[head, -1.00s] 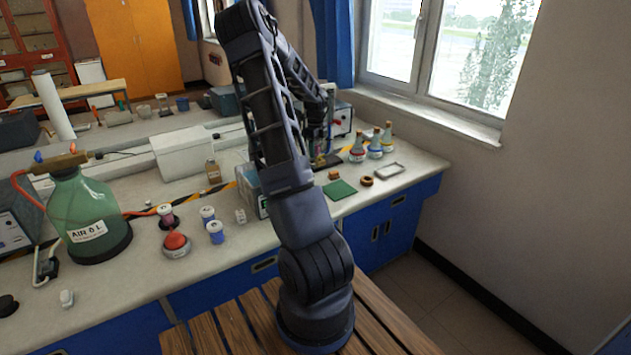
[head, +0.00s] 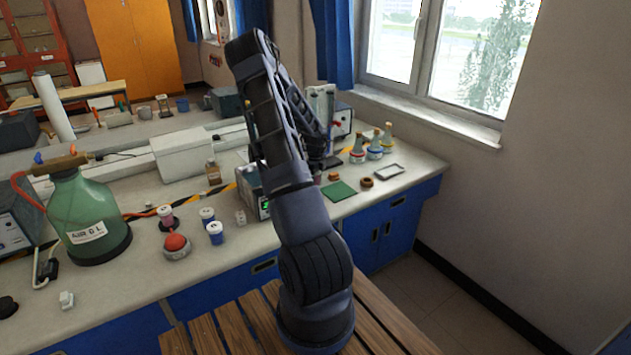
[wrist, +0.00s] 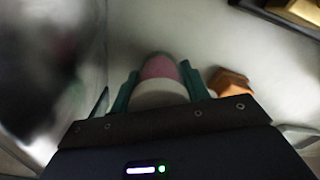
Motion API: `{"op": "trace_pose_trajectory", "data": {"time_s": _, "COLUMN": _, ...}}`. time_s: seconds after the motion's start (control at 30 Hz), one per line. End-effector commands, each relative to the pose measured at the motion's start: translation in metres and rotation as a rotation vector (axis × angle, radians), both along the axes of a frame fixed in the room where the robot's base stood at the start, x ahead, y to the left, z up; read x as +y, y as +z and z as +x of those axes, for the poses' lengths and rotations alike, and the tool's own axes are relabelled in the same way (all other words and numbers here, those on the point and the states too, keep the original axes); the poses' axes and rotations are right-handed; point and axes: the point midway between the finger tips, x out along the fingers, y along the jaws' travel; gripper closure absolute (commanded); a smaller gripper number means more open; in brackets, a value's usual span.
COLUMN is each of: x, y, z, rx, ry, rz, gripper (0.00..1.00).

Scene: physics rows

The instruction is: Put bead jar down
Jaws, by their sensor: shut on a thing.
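My gripper (wrist: 158,74) has teal fingers on both sides of the bead jar (wrist: 160,93) in the wrist view. The jar has a white part towards me and a pink part beyond it. The fingers are shut on it. A pale surface lies beyond the jar, but I cannot tell whether the jar touches it. In the head view my arm hides most of the gripper and the held jar, near the back of the bench (head: 420,164).
An orange-brown block (wrist: 231,82) lies right of the jar. In the head view a green mat (head: 339,191), brown ring (head: 367,182), white frame (head: 389,171) and conical flasks (head: 374,151) stand to the right. A device with a green display (head: 263,206) is close left of my arm.

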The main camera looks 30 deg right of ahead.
Motion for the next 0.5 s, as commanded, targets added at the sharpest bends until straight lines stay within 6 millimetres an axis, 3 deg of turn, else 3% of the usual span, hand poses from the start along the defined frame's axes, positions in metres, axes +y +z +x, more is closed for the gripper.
{"op": "trace_pose_trajectory", "data": {"time_s": 0.4, "x": -0.0001, "y": -0.0084, "z": 0.0002, "rx": 0.000, "ry": 0.000, "rz": -0.001, "gripper": 0.79}}
{"op": "trace_pose_trajectory", "data": {"time_s": 0.43, "x": 0.0000, "y": -0.0087, "z": 0.0001, "rx": 0.000, "ry": 0.000, "rz": -0.001, "gripper": 0.52}}
{"op": "trace_pose_trajectory", "data": {"time_s": 0.5, "x": 0.0000, "y": -0.0083, "z": 0.0002, "rx": 0.000, "ry": 0.000, "rz": -0.001, "gripper": 0.39}}
